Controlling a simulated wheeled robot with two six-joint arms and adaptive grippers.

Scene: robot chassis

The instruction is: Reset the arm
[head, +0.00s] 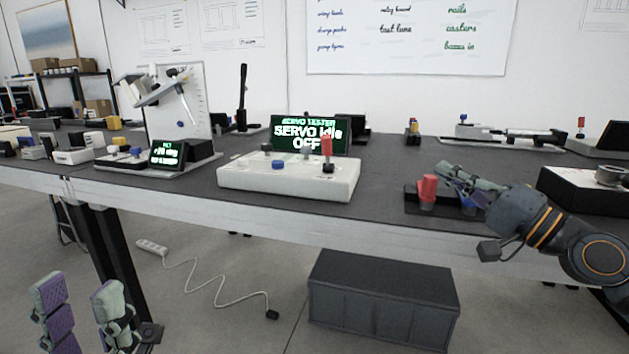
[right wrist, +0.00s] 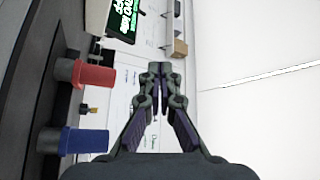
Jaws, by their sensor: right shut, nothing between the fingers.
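The servo tester is a white box (head: 300,181) on the bench with a blue knob (head: 278,164), a red-topped lever (head: 327,150) and a screen (head: 310,134) reading "SERVO TESTER", "SERVO idle", "OFF". A small grey jointed arm (head: 168,88) is mounted before a white upright panel (head: 190,112) at the left, tilted across it. My right gripper (head: 446,168) is shut and empty, above the bench's front right, beside a red cup-like piece (head: 428,188). The right wrist view shows its fingers (right wrist: 160,72) together. My left gripper (head: 78,285) is open and empty, low in front of the bench.
A blue piece (right wrist: 82,141) stands beside the red one (right wrist: 92,75), partly behind my right gripper in the head view. A small green-text screen (head: 168,154) stands left. A dark crate (head: 383,300) and a white power strip (head: 152,247) lie on the floor.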

